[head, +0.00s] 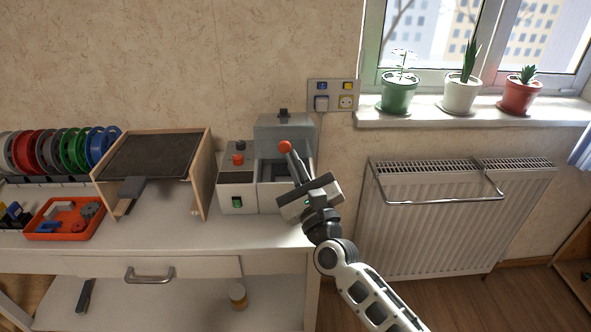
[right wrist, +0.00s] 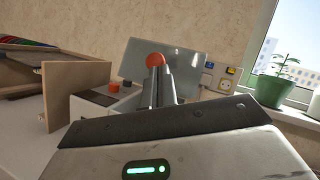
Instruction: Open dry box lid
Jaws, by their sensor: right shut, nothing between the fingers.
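The dry box (head: 268,198) stands at the right end of the white table, with its front partly hidden by my right gripper. Its grey lid (head: 284,132) stands raised at the back, and the dark inside shows below it. In the right wrist view the lid (right wrist: 190,62) is a grey panel behind my fingers. My right gripper (head: 291,154) is shut and empty, its fingers pointing up in front of the lid. A round orange piece (head: 285,147) is at the fingertips; I cannot tell what it belongs to. My left gripper is out of view.
A control unit with orange and dark knobs (head: 238,147) adjoins the box on the left. Further left are a wooden stand with a dark top (head: 155,157), an orange tray (head: 50,233) and several spools. A radiator (head: 430,225) and potted plants are to the right.

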